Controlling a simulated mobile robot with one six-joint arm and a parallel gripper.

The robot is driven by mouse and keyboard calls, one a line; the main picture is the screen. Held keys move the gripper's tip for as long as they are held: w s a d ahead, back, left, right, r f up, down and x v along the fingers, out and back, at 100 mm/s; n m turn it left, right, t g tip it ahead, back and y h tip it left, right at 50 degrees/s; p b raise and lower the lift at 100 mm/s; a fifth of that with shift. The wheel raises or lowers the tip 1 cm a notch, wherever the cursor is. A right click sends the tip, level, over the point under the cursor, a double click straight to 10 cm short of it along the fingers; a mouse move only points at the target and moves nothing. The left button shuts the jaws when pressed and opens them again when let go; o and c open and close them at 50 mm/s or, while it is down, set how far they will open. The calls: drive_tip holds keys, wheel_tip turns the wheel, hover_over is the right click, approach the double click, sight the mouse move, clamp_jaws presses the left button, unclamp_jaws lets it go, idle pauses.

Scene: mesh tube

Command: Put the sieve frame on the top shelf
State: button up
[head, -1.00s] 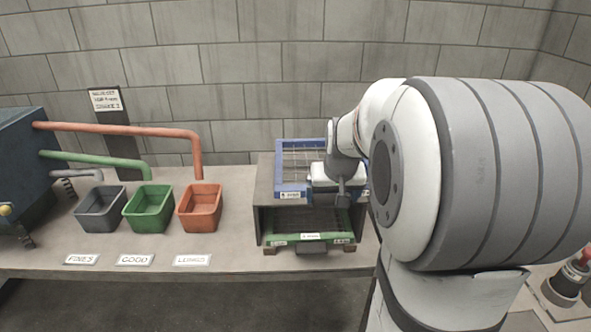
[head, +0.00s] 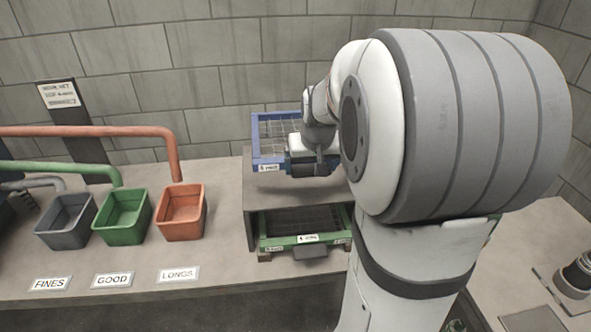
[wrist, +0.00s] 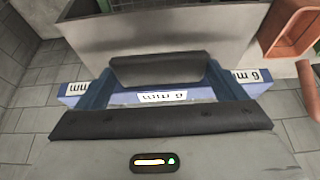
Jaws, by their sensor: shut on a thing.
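The sieve frame is blue with a wire mesh and a white label (head: 258,148). My gripper (head: 312,168) is shut on its front edge. In the wrist view the blue front bar with "6 mm" labels (wrist: 75,89) shows between the dark fingers of my gripper (wrist: 160,95). In the head view the frame appears above the grey metal cabinet (head: 256,190), apart from its top. A green-edged sieve (head: 275,243) with a dark mesh sits in the cabinet's lower opening. My arm hides the right part of the frame and cabinet.
Grey (head: 66,221), green (head: 123,215) and orange bins (head: 182,212) stand left of the cabinet, under pipes and behind name plates. A sign post (head: 70,120) stands behind. A block wall closes the back. Bare bench lies between the orange bin and the cabinet.

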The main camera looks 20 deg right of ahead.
sight(308, 202)
drive_tip(key=shift+w+a, duration=0.1)
wheel_tip(308, 202, down, 10)
idle(0.6)
drive_tip(key=o, duration=1.1)
drive_tip(key=v, duration=1.1)
drive_tip(key=s+a+n, duration=0.1)
drive_tip(key=s+a, duration=0.3)
drive_tip(key=s, duration=0.1)
drive_tip(key=s+a+f+n+g+y, duration=0.1)
drive_tip(key=s+a, duration=0.4)
drive_tip(key=s+a+n, duration=0.1)
drive_tip(key=s+a, duration=0.3)
drive_tip(key=s, duration=0.1)
drive_tip(key=shift+a+f+g, duration=0.2)
drive_tip(key=shift+f+g, duration=0.15)
drive_tip(key=shift+g, duration=0.05)
